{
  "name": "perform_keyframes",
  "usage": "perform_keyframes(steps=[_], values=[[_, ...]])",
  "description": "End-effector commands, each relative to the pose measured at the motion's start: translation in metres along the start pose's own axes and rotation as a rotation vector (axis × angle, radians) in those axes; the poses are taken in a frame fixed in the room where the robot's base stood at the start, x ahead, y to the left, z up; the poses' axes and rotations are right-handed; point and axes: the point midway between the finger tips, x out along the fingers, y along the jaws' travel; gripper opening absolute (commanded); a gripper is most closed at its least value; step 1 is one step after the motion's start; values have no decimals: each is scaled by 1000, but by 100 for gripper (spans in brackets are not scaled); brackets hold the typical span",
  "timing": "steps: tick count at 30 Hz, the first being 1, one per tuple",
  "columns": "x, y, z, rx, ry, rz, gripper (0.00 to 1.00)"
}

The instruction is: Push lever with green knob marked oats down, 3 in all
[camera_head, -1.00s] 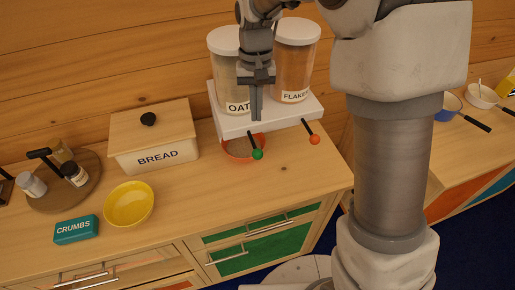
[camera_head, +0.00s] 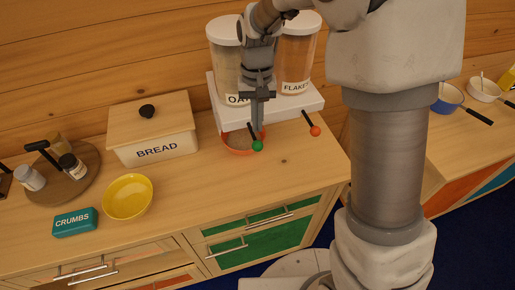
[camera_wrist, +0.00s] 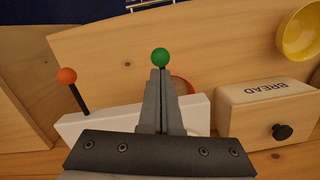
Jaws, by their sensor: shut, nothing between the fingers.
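The green knob (camera_head: 257,145) tips a short black lever under the oats canister (camera_head: 224,67), which is partly hidden behind my arm. The lever slants out and down from the white dispenser base (camera_head: 290,105). My gripper (camera_head: 259,129) is shut and empty, pointing down at the lever just above the green knob. In the wrist view the fingertips (camera_wrist: 160,72) end right by the green knob (camera_wrist: 160,57); whether they touch it I cannot tell. A red-orange bowl (camera_head: 238,141) with something brownish in it sits under the base, partly hidden by the gripper.
An orange knob (camera_head: 315,131) on a second lever stands to the right, under the flakes canister (camera_head: 297,60). The bread box (camera_head: 153,130), yellow bowl (camera_head: 128,196) and crumbs box (camera_head: 75,222) are to the left. The counter in front of the levers is clear.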

Motion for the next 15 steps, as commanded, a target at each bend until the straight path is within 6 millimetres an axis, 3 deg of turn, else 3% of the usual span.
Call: perform_keyframes(steps=[1, 6, 15], values=[[13, 0, 0, 0, 0, 0, 0], [34, 0, 0, 0, 0, 0, 0], [43, 0, 0, 0, 0, 0, 0]])
